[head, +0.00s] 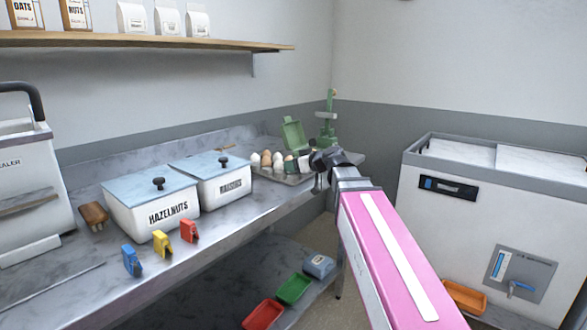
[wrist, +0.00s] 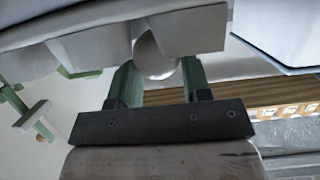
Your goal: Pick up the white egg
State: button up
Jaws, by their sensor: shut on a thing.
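My gripper (head: 322,160) is at the far end of the metal counter, beside a group of white and brown eggs (head: 267,159). In the wrist view its two green fingers (wrist: 158,78) are shut on a white egg (wrist: 155,60), with one finger on each side. The upper part of this egg is hidden by a pale angular edge (wrist: 190,32) across the top of the view. In the head view the gripper and wrist hide the held egg, so I cannot tell whether it is lifted clear.
A green open box (head: 293,135) and a green stand (head: 328,122) are behind the eggs. Lidded hazelnuts (head: 150,208) and raisins (head: 222,188) bins stand left along the counter (head: 215,235), with coloured clips before them. A white chest (head: 475,205) stands right.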

jog(key=shift+r, duration=0.5)
jog(key=shift+s+r, duration=0.25)
jog(key=shift+r, duration=0.95)
jog(key=s+a+r, duration=0.3)
jog(key=s+r, duration=0.3)
jog(key=s, duration=0.4)
jog(key=w+d+f, duration=0.1)
jog(key=w+d, duration=0.3)
jog(key=w, duration=0.8)
jog(key=w+d+f, duration=0.1)
jog(key=w+d, duration=0.3)
jog(key=w, duration=0.9)
jog(key=w+d+f, duration=0.1)
jog(key=w+d, duration=0.3)
jog(key=w, duration=0.8)
jog(key=shift+w+f, duration=0.2)
jog(key=shift+f, duration=0.05)
jog(key=shift+w+d+f, duration=0.2)
jog(key=shift+w+f, duration=0.15)
jog(key=shift+w, duration=0.4)
jog(key=shift+a, duration=0.1)
jog(key=shift+w+a, duration=0.3)
jog(key=shift+a, duration=0.05)
jog(key=shift+f, duration=0.1)
